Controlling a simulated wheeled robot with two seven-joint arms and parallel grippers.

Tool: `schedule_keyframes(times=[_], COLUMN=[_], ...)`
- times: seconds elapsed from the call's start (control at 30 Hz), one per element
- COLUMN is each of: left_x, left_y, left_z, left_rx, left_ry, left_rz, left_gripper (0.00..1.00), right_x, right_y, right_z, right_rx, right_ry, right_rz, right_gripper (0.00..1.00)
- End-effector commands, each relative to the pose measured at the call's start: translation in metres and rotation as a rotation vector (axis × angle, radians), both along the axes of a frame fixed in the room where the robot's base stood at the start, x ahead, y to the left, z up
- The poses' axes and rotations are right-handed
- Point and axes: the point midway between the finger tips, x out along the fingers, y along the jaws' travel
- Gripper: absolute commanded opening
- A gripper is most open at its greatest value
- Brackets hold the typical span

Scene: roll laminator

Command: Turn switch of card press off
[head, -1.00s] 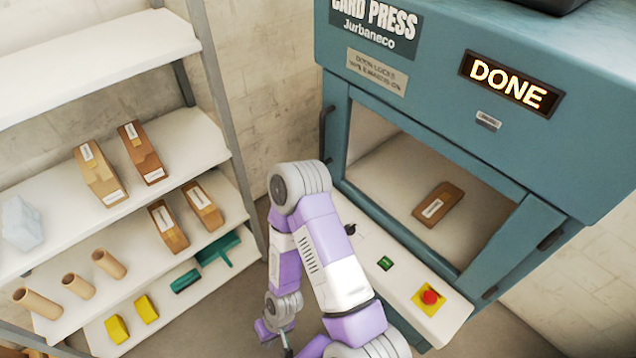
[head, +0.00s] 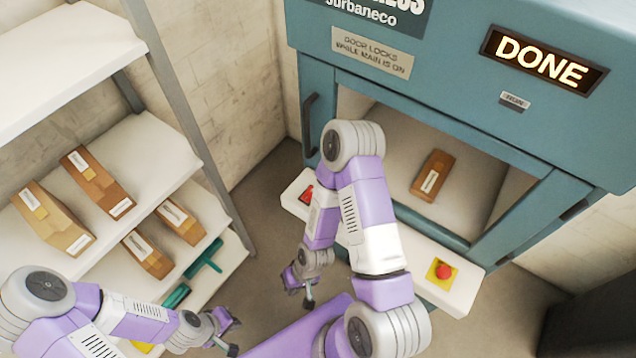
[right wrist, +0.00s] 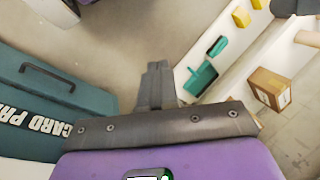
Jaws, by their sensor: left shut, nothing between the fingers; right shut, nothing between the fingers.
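The teal card press (head: 450,130) stands at the right in the head view, its lit sign reading DONE. Its pale control ledge (head: 412,240) carries a red switch-like piece (head: 308,194) at the left end and a red round button (head: 443,270) on a yellow plate at the right. My right arm hides the middle of the ledge. My right gripper (head: 308,298) is shut and empty, lower in the picture than the red piece and apart from it. Its shut fingers show in the right wrist view (right wrist: 157,85). My left gripper (head: 229,338) is shut and empty at the bottom left.
A brown labelled block (head: 437,175) lies inside the press, behind its framed front. A dark handle (head: 310,126) is at the front's left edge. A shelf rack (head: 165,95) with brown blocks and green tools stands at the left. Floor is free between rack and press.

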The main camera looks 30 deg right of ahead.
Motion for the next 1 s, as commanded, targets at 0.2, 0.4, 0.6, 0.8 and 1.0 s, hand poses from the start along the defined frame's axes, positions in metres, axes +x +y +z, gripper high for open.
schedule_keyframes(times=[0.2, 0.4, 0.6, 0.8, 1.0], left_x=[0.000, 0.000, 0.000, 0.000, 0.000], left_y=[0.000, 0.000, 0.000, 0.000, 0.000], left_z=[0.009, 0.036, 0.049, 0.050, 0.049], left_rx=[0.000, 0.000, 0.000, 0.000, 0.000], left_ry=[0.000, -0.001, -0.001, -0.001, -0.001], left_rz=[0.000, 0.000, -0.001, -0.001, 0.000], left_gripper=[0.00, 0.00, 0.00, 0.00, 0.00], right_x=[0.037, 0.140, 0.187, 0.192, 0.192], right_y=[-0.012, -0.096, -0.191, -0.214, -0.213], right_z=[0.019, 0.098, 0.169, 0.184, 0.183], right_rx=[0.008, -0.112, -0.334, -0.394, -0.391], right_ry=[-0.080, -0.298, -0.366, -0.364, -0.363], right_rz=[0.059, 0.323, 0.513, 0.556, 0.554], right_gripper=[0.00, 0.00, 0.00, 0.00, 0.00])
